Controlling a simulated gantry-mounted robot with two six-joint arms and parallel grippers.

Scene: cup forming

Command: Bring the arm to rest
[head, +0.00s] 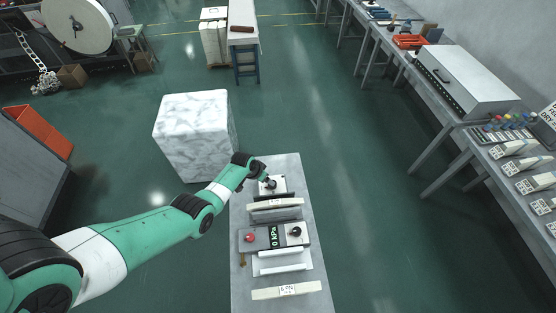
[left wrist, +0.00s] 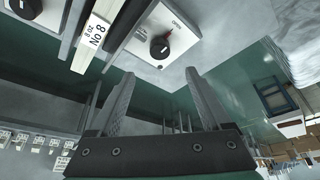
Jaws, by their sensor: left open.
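My left arm (head: 150,238) is green, white and black. It reaches in from the left to the narrow grey bench (head: 282,165). My left gripper (head: 265,177) is over the far part of this bench, close to a pale control box with a black knob (head: 271,184), and is partly hidden by the wrist. In the left wrist view the two fingers of my left gripper (left wrist: 158,76) stand apart with nothing between them. The knob (left wrist: 160,47) lies beyond the fingertips, apart from them. My right gripper is in neither view.
On the bench are a labelled bar (head: 275,204), a control box reading 0 kPa (head: 262,238) with a red button, and a pale labelled bar (head: 286,291) at the near end. A marble-patterned block (head: 195,130) stands left of the bench. Green floor (head: 340,190) is clear to the right.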

